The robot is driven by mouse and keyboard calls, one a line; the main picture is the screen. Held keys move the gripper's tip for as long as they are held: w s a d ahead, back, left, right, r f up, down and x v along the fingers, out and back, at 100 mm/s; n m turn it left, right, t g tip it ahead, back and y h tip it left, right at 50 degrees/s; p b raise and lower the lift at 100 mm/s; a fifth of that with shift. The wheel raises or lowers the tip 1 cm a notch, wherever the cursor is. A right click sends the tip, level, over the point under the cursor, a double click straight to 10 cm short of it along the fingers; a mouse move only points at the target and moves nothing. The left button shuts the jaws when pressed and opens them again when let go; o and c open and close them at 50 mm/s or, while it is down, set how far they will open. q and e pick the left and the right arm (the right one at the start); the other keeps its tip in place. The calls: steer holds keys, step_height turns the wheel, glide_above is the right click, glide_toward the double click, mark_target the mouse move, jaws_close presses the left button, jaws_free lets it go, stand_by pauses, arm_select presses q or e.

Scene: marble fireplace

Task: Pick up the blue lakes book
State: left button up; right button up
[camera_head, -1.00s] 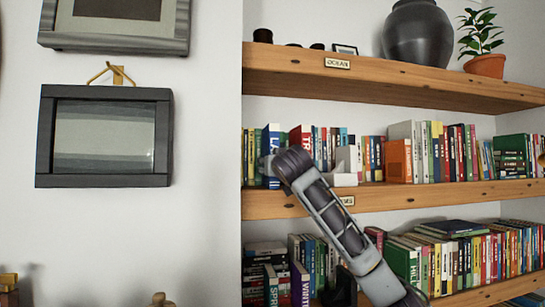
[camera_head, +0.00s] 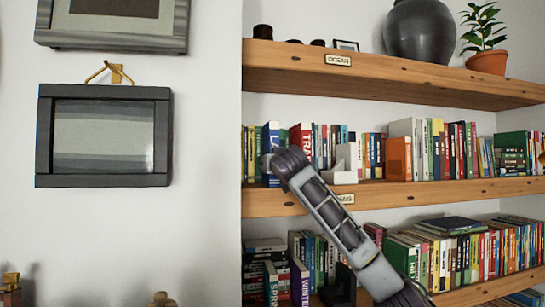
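The blue lakes book (camera_head: 271,137) stands upright on the middle shelf (camera_head: 395,195), near its left end, in a row of books. Its upper spine shows; the lower part is partly covered by my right arm's end. My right gripper (camera_head: 267,165) is at the front of this book, mostly hidden behind my dark wrist. I cannot tell whether its fingers touch or hold the book. My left gripper is not in view.
A red book (camera_head: 300,143) stands close to the right of the blue one, with a white bookend (camera_head: 346,165) further right. A wooden shelf (camera_head: 400,85) with a dark vase (camera_head: 420,32) and potted plant (camera_head: 486,60) is above. Framed pictures hang on the left wall.

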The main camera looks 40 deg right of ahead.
jaws_close()
steer(key=shift+s+r, duration=0.1)
steer(key=shift+r, duration=0.15)
steer(key=shift+s+r, duration=0.1)
steer(key=shift+r, duration=3.15)
steer(key=b, duration=0.6)
glide_toward(271, 143)
steer(key=shift+s+d+r, duration=0.15)
steer(key=shift+s+d, duration=0.15)
steer(key=shift+s, duration=0.45)
steer(key=shift+s+d+r, duration=0.15)
steer(key=shift+s+d, duration=0.15)
steer(key=shift+s, duration=0.45)
steer(key=shift+s+d+r, duration=0.15)
steer(key=shift+s+d, duration=0.2)
steer(key=shift+s, duration=0.4)
